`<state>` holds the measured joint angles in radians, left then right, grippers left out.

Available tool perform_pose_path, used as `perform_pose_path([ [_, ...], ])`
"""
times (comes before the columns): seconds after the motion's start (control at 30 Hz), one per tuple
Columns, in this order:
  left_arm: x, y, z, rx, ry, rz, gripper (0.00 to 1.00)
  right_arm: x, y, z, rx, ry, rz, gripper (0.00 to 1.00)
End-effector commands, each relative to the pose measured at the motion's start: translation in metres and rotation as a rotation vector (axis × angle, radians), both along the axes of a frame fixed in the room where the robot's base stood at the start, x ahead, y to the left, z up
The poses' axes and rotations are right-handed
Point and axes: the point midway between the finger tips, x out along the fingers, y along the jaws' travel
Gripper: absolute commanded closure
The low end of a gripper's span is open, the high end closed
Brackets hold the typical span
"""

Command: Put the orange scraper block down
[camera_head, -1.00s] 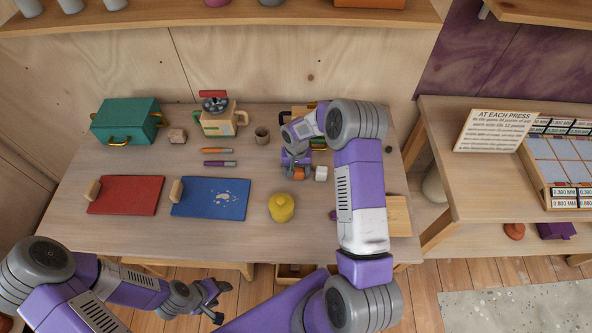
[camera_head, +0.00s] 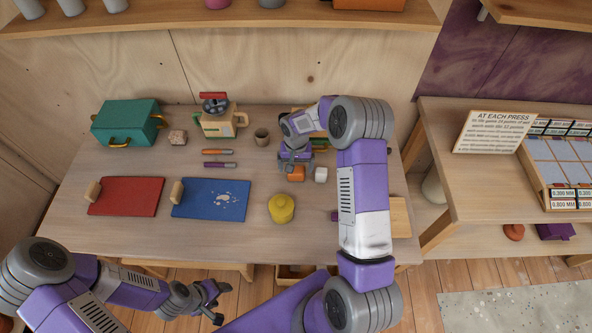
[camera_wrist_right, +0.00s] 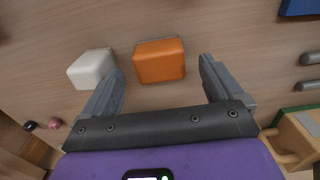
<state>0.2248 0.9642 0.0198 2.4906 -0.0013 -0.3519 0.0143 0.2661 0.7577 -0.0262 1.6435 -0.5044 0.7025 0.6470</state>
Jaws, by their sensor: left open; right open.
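The orange scraper block (camera_head: 296,174) rests on the table near its middle right, next to a white block (camera_head: 321,174). In the right wrist view the orange block (camera_wrist_right: 159,61) lies ahead of my open fingers, and the white block (camera_wrist_right: 92,69) lies to its left, apart from it. My right gripper (camera_head: 294,163) is just behind the orange block in the head view. In the wrist view my right gripper (camera_wrist_right: 162,82) is open with nothing held. My left gripper (camera_head: 217,302) is open and empty in front of the table's front edge.
A yellow lidded pot (camera_head: 281,208) stands in front of the blocks. A blue board (camera_head: 195,200), a red board (camera_head: 126,197), two markers (camera_head: 219,164), a cup (camera_head: 261,136) and a teal box (camera_head: 125,125) are to the left. The table between the boards and blocks is clear.

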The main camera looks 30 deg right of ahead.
Motion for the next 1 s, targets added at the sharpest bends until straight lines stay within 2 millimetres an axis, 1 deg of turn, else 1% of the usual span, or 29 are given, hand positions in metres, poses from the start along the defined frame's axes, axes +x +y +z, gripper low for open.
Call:
perform_pose_path([
  [0.03,0.000,0.000,0.002,0.000,0.000,0.000,0.43,0.001,0.000,0.015,-0.002,-0.005,-0.001,0.07],
  [0.2,0.000,0.000,0.006,0.000,0.000,0.000,0.43,0.001,0.000,0.051,-0.001,-0.004,0.000,0.07],
  [0.3,0.000,0.000,0.008,0.000,0.000,0.000,0.43,0.001,0.000,0.067,-0.001,-0.003,-0.001,0.07],
  [0.4,0.000,0.000,0.009,0.000,0.000,0.000,0.43,0.000,0.000,0.078,-0.001,-0.002,-0.001,0.07],
  [0.57,0.000,0.000,0.009,0.000,0.000,0.000,0.43,0.000,0.000,0.085,0.000,0.000,-0.001,0.07],
  [1.0,0.000,0.000,0.009,0.000,0.000,0.000,0.43,0.000,0.000,0.085,0.001,0.001,-0.001,0.07],
])
